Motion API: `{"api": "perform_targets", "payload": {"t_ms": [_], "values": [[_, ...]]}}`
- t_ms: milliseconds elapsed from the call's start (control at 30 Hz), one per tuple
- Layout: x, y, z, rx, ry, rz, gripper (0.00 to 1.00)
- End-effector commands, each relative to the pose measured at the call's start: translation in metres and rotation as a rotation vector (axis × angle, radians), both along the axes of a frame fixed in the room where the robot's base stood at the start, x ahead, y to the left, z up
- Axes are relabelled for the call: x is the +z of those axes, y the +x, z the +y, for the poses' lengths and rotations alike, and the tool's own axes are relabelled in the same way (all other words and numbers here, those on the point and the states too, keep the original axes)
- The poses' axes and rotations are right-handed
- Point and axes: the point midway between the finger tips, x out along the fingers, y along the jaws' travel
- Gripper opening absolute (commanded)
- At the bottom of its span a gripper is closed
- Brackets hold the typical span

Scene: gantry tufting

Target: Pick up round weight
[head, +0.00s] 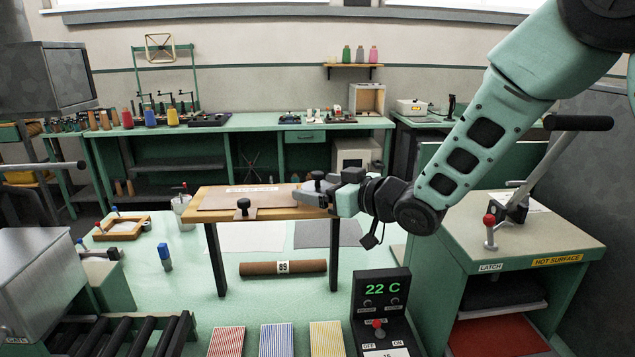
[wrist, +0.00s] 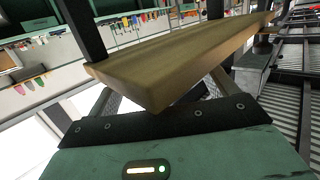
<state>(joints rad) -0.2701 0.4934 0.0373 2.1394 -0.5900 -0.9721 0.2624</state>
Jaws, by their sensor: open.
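A weight with a black knob (head: 318,176) stands at the right end of a raised wooden board (head: 222,199); its lower part is mostly hidden by my gripper. My gripper (head: 322,193) is open at that end of the board, its fingers pointing left and close around or beside the weight. I cannot tell whether they touch it. In the wrist view the board (wrist: 170,65) runs across in front of my gripper. A second black-knobbed piece (head: 243,207) on a flat base sits at the board's front edge, left of my gripper.
The board stands on dark legs (head: 334,256) over a green table. A control box (head: 380,308) reading 22 C stands at the front. A press with a lever (head: 515,205) is at right.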

Motion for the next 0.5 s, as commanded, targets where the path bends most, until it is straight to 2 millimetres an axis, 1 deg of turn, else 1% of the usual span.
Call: {"api": "perform_targets", "payload": {"t_ms": [33,133,367,467,500], "values": [[0.0003,0.0040,0.0044,0.001,0.000,0.002,0.85],[-0.0012,0.0084,0.0088,0.000,0.000,0.000,0.85],[-0.0026,0.0091,0.0093,0.000,0.000,0.000,0.85],[-0.0026,0.0091,0.0093,-0.001,0.000,0.000,0.60],[-0.0025,0.0090,0.0092,0.000,0.000,0.000,0.49]]}}
